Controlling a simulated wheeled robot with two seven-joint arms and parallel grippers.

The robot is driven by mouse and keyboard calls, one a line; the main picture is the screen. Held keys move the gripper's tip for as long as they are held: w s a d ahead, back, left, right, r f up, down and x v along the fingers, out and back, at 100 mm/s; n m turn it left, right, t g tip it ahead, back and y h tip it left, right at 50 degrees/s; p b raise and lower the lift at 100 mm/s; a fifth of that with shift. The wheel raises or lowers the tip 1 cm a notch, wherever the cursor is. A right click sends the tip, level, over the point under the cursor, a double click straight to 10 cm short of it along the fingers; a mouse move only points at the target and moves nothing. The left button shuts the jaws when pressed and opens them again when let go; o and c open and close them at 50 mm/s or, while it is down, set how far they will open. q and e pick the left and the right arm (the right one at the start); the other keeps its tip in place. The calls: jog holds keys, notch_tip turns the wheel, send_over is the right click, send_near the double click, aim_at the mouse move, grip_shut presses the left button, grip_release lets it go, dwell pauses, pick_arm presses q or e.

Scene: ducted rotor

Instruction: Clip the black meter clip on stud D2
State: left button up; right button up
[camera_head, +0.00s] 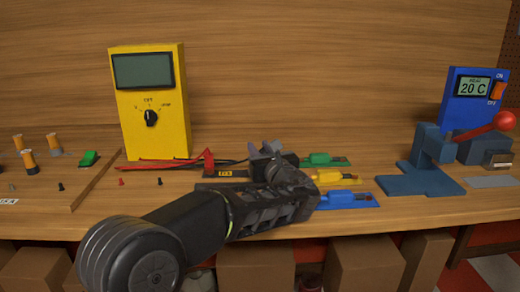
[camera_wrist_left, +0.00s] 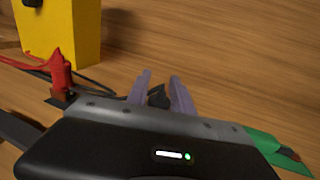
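My left gripper (camera_head: 265,150) reaches in over the bench, near the middle, beside the green module. In the left wrist view its two purple fingers (camera_wrist_left: 160,85) stand apart, with a small black piece (camera_wrist_left: 158,97), seemingly the black meter clip, between them. Whether the fingers touch it cannot be told. A black lead (camera_wrist_left: 95,84) runs toward it from the yellow meter (camera_head: 150,100). The red clip (camera_head: 208,160) stands upright left of the gripper and also shows in the left wrist view (camera_wrist_left: 61,75). Stud D2 cannot be picked out; the arm hides part of the bench. My right gripper is out of view.
Green (camera_head: 320,160), yellow (camera_head: 332,176) and blue (camera_head: 346,197) modules lie right of the gripper. A blue stand with a red-knobbed lever (camera_head: 432,150) is farther right. Cardboard boxes (camera_head: 370,264) sit below the bench.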

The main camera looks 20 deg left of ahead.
pick_arm(q)
jog(key=o, duration=0.4)
jog(key=shift+f, duration=0.2)
